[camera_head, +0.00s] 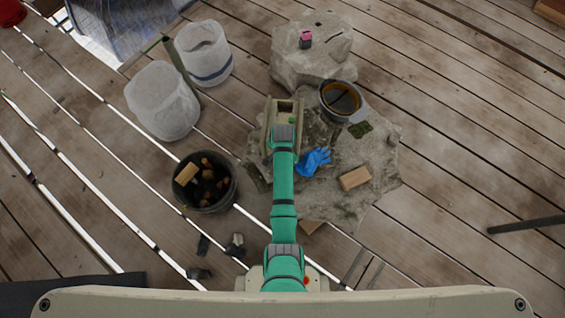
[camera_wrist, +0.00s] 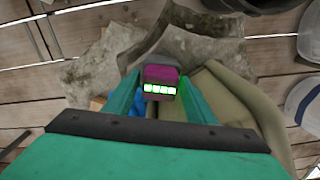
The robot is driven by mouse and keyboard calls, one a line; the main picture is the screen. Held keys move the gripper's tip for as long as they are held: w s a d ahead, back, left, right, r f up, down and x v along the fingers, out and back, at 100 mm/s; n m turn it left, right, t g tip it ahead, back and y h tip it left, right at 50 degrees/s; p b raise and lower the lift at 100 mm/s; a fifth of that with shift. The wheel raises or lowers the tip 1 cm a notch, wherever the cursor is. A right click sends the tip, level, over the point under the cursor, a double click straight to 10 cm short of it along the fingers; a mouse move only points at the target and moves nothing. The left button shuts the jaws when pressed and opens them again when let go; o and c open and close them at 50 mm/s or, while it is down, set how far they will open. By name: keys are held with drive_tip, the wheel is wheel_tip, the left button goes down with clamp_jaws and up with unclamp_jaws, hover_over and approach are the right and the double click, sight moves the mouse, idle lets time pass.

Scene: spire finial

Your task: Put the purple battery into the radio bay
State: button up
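The purple battery (camera_wrist: 161,76), with a row of lit white-green lights, sits between the teal fingers of my gripper (camera_wrist: 160,92) in the wrist view. The fingers are close against its sides, shut on it. An olive box, apparently the radio (camera_head: 269,128), stands on the stone in the head view, with an opening at its far end. My gripper (camera_head: 284,130) is over this box and hides part of it. The box also shows right of the battery in the wrist view (camera_wrist: 230,97). The battery is not clear in the head view; its gap to the box cannot be judged.
A small pink-and-dark block (camera_head: 306,38) sits on the far stone (camera_head: 332,60). Pale buckets (camera_head: 163,102) and a dark bucket (camera_head: 205,202) stand left.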

clamp_jaws()
drive_tip(key=shift+r, duration=0.1)
